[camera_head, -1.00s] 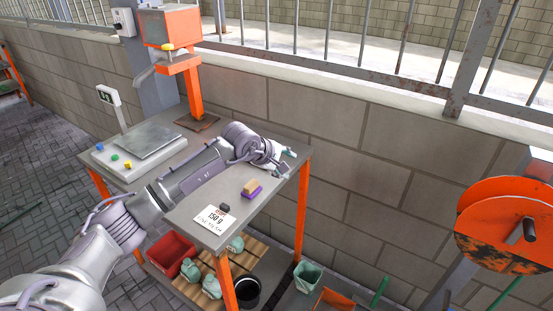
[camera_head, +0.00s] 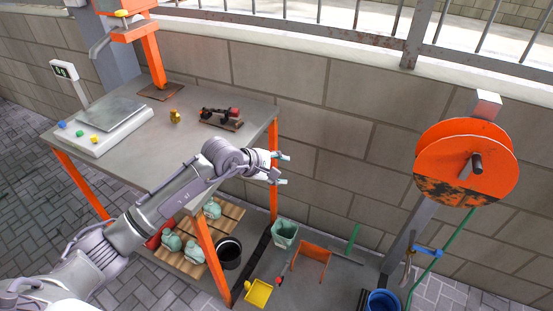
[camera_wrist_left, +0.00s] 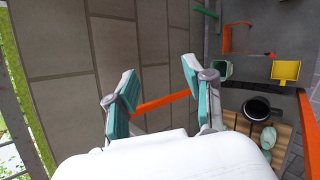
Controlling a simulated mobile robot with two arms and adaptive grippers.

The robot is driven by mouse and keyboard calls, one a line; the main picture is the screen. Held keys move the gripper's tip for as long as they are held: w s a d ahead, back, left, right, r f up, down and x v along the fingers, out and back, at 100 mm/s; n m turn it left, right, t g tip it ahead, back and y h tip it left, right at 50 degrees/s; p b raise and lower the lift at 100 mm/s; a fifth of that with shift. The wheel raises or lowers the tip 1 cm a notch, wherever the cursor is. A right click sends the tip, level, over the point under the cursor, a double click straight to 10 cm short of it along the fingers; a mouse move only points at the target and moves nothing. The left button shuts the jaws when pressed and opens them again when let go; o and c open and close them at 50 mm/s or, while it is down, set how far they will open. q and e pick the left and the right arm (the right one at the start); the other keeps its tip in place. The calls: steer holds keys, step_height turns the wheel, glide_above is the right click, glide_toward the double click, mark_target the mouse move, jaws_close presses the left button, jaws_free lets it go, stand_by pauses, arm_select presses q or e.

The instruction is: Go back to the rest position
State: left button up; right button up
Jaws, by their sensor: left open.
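My left gripper (camera_head: 281,170) is open and empty, held out past the right end of the workbench (camera_head: 170,150). In the left wrist view its two teal-padded fingers (camera_wrist_left: 160,100) are spread apart with nothing between them. My left arm reaches in from the lower left of the head view, across the front of the bench, and hides part of the bench top. My right gripper is not in view.
A scale (camera_head: 105,122), a small yellow object (camera_head: 175,116) and a dark tool with a red part (camera_head: 222,117) are on the bench. Below are a dark bucket (camera_head: 229,252), a teal bin (camera_head: 285,234) and a yellow dustpan (camera_head: 258,292). An orange reel (camera_head: 440,160) stands right.

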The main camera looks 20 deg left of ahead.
arm_select(q)
steer(key=shift+s+d, duration=0.1)
stand_by(0.4)
steer(key=s+d+f+n+t+h, duration=0.1)
steer(key=s+d+f+n+h, duration=0.1)
steer(key=f+n, duration=0.55)
steer(key=s+d+f+n+h, duration=0.1)
steer(key=s+f+n+h, duration=0.1)
steer(key=f+n, duration=0.5)
steer(key=s+a+f+n+t+y, duration=0.1)
steer(key=s+a+f+n+y, duration=0.3)
steer(key=f+n, duration=0.55)
steer(key=s+a+f+n+t+y, duration=0.1)
steer(key=s+a+f+n+y, duration=0.15)
steer(key=s+f+n, duration=0.55)
steer(key=s+a+f+n+g+y, duration=0.3)
steer(key=s+a+f+n+g, duration=0.1)
steer(key=s+f+n, duration=0.8)
steer(key=s+f+n+g, duration=0.3)
steer(key=s+f+n, duration=0.1)
steer(key=s, duration=0.9)
steer(key=s+f+n+g, duration=0.3)
steer(key=s+n, duration=0.1)
steer(key=s, duration=0.8)
steer(key=shift+s+d+f, duration=0.35)
steer(key=shift+d+f, duration=0.05)
steer(key=shift+d, duration=0.05)
